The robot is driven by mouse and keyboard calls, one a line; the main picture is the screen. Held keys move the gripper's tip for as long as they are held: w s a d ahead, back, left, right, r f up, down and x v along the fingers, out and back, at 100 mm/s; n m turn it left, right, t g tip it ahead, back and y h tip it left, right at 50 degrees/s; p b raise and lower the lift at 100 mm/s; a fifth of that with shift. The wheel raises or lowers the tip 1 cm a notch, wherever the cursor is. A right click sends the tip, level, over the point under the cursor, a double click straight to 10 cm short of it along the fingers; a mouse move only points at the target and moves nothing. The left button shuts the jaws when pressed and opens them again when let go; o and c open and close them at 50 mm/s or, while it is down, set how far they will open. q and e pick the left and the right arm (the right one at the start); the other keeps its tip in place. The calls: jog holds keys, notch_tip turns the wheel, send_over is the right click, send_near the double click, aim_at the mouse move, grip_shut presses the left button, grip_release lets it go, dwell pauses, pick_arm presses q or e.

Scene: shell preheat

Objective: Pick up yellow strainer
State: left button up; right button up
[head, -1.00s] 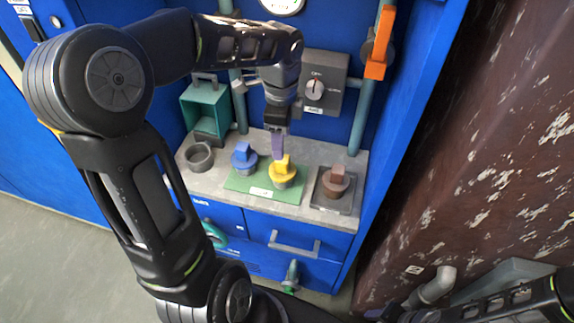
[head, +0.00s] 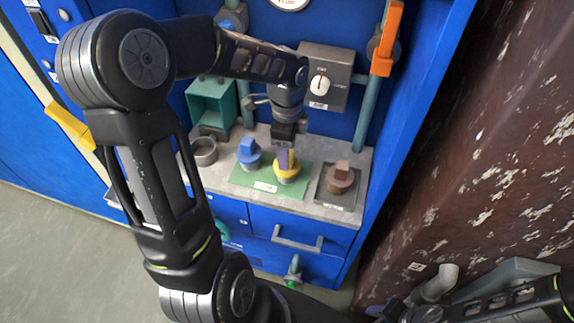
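The yellow strainer (head: 291,172) stands on the green mat (head: 244,182) on the grey counter. The purple fingers of my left gripper (head: 284,159) come down from above at its raised handle and hide most of that handle. I cannot tell whether they are closed on it. The yellow strainer appears to rest on the mat. A blue strainer-like piece (head: 249,153) stands beside it on the left. My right arm lies at the lower right, and its gripper (head: 379,311) shows only as a dark, partly cut-off shape at the bottom edge.
A brown piece (head: 341,177) sits on a dark plate (head: 335,200) at the right. A grey ring cup (head: 204,152) and a teal box (head: 209,103) are at the left. A knob box (head: 326,72) and pipes stand behind. Drawer handles (head: 297,238) stick out below the counter.

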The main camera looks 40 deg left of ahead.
pick_arm(q)
notch_tip(320, 180, down, 2)
jog(key=shift+f, duration=0.1)
jog(key=shift+c, duration=0.6)
grip_shut()
dwell(0.4)
